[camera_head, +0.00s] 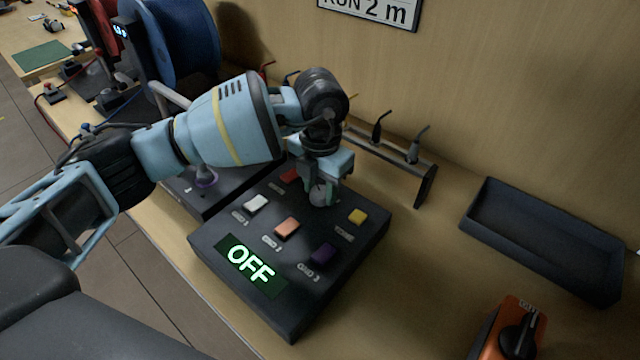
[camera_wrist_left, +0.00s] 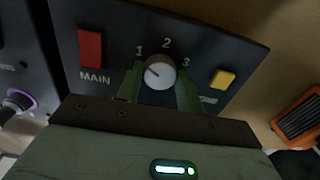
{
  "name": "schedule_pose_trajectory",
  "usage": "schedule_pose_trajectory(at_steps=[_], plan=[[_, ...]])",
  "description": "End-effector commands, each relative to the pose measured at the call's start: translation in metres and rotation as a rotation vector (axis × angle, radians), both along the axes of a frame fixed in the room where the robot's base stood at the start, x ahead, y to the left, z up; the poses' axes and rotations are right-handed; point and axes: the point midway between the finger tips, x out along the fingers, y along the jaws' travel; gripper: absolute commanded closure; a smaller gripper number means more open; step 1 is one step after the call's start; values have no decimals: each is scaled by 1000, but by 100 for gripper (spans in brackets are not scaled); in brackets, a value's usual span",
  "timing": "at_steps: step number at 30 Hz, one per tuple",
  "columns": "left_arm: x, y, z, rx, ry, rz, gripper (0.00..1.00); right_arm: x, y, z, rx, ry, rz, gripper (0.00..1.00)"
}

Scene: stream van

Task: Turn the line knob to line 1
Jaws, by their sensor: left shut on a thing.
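The line knob (camera_wrist_left: 160,72) is a round pale dial on the dark control box (camera_head: 210,240). The numbers 1, 2 and 3 are printed around it in the left wrist view. Its short dark mark points to the upper left, roughly towards the 1. My left gripper (camera_head: 322,192) comes down onto the box from above. Its two greenish fingers stand on either side of the knob and are shut on it. In the head view the gripper mostly hides the knob and its numbers. My right gripper is not in view.
The box has a red MAIN switch (camera_wrist_left: 90,48), white (camera_head: 256,203), orange (camera_head: 287,228), purple (camera_head: 323,254) and yellow (camera_head: 357,216) buttons, and a display (camera_head: 252,264) reading OFF. A tool rack (camera_head: 428,180) stands behind. A dark tray (camera_head: 545,240) and orange device (camera_head: 512,335) are right.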

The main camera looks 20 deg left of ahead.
Motion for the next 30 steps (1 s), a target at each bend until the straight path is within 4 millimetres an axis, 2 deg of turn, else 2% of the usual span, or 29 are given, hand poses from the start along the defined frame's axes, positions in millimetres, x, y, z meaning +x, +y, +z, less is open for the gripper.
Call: schedule_pose_trajectory(at_steps=[7,8,12,22,26,30], plan=[[2,0,3,-2,-8,2,86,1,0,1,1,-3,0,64],[2,0,3,-2,-8,2,59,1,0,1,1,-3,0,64],[1,0,2,-1,-5,1,42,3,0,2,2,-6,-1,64],[1,0,4,-1,-3,0,42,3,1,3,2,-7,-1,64],[1,0,19,-2,-6,0,42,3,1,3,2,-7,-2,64],[1,0,42,-1,-7,0,42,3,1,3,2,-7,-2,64]])
